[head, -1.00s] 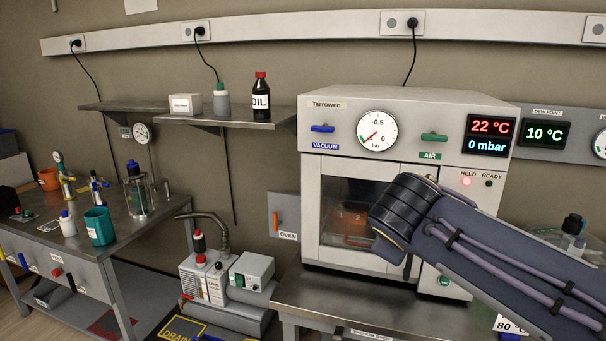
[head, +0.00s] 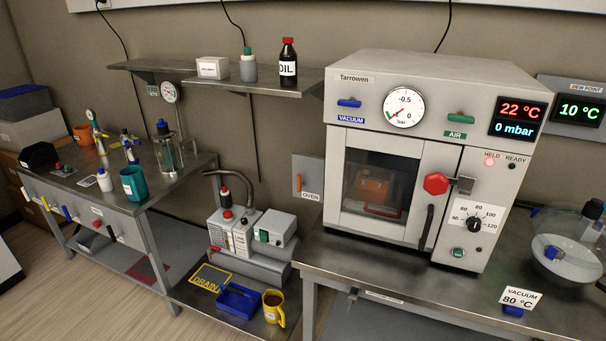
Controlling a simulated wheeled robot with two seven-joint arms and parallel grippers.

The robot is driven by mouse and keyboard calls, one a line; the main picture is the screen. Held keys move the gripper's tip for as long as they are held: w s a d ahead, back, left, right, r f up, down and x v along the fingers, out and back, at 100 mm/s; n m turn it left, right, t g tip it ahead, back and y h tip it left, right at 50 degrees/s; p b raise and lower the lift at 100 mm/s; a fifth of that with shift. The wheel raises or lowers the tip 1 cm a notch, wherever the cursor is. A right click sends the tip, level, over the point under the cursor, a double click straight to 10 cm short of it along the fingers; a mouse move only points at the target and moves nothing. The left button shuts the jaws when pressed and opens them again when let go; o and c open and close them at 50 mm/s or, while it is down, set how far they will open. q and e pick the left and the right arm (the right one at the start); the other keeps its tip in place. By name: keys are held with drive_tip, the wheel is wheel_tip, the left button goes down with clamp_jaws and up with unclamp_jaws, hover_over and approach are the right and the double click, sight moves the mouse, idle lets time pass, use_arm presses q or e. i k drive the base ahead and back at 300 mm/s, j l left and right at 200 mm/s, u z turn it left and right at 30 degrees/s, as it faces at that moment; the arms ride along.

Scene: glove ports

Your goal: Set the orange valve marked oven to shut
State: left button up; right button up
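The orange valve (head: 298,183) is a small upright handle on a grey wall plate (head: 312,172), to the left of the white vacuum oven (head: 350,220). The label OVEN (head: 310,196) is below the handle. The handle stands vertical. Neither of my grippers is in view, and nothing touches the valve.
A pump (head: 240,235) stands on a low shelf left of the oven bench, with a blue tray (head: 239,301) and a yellow mug (head: 273,307) in front. A wall shelf (head: 215,83) is above. The oven's red knob (head: 435,183) sticks out in front.

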sight(300, 184)
drive_tip(key=i+j+z, duration=0.3)
drive_tip(key=j, duration=0.25)
drive_tip(key=i+j+z, duration=0.1)
drive_tip(key=i+j, duration=0.2)
drive_tip(key=i+j+z, duration=0.3)
drive_tip(key=j, duration=0.35)
drive_tip(key=i+j+z, duration=0.15)
drive_tip(key=j, duration=0.2)
drive_tip(key=i+j+z, duration=0.15)
drive_tip(key=j, duration=0.2)
